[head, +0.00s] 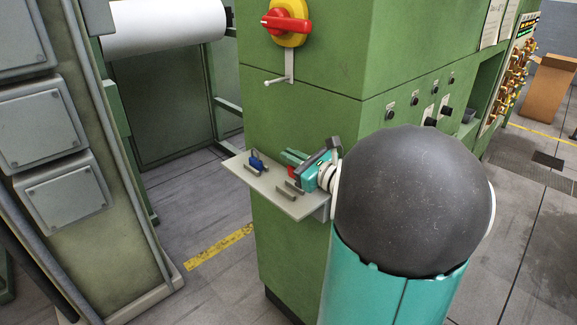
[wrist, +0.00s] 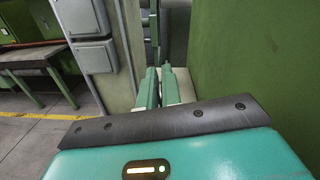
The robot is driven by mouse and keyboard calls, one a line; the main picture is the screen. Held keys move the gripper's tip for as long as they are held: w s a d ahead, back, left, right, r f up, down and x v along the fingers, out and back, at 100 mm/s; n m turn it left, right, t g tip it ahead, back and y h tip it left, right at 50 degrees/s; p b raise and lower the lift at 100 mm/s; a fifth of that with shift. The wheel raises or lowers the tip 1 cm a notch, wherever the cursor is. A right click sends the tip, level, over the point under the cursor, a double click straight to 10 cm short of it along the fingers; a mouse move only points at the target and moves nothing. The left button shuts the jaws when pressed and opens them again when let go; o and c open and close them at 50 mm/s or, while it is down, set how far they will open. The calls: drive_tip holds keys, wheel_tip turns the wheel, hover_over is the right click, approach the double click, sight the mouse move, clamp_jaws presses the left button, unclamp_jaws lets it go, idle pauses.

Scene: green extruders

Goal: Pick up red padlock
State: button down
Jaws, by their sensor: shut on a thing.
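The red padlock (head: 292,172) shows as a small red patch at my gripper's fingers, over the small grey shelf on the green cabinet. My gripper (head: 290,157) reaches in over the shelf from the right and is shut on the red padlock. My fingers and hand hide most of the padlock. Whether it touches the shelf I cannot tell. In the wrist view the two green fingers (wrist: 159,72) are close together, and the padlock does not show there.
A blue padlock (head: 257,161) stands on the left part of the grey shelf (head: 300,207). Small grey metal pieces (head: 290,187) lie near the gripper. A red rotary switch (head: 286,22) is on the green cabinet (head: 290,245) above. A grey-green machine (head: 90,200) stands at left.

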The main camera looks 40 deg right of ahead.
drive_tip(key=s+a+r, duration=0.2)
drive_tip(key=s+r, duration=0.5)
drive_tip(key=s, duration=0.4)
drive_tip(key=shift+s+a+r, duration=0.4)
drive_tip(key=shift+w, duration=0.1)
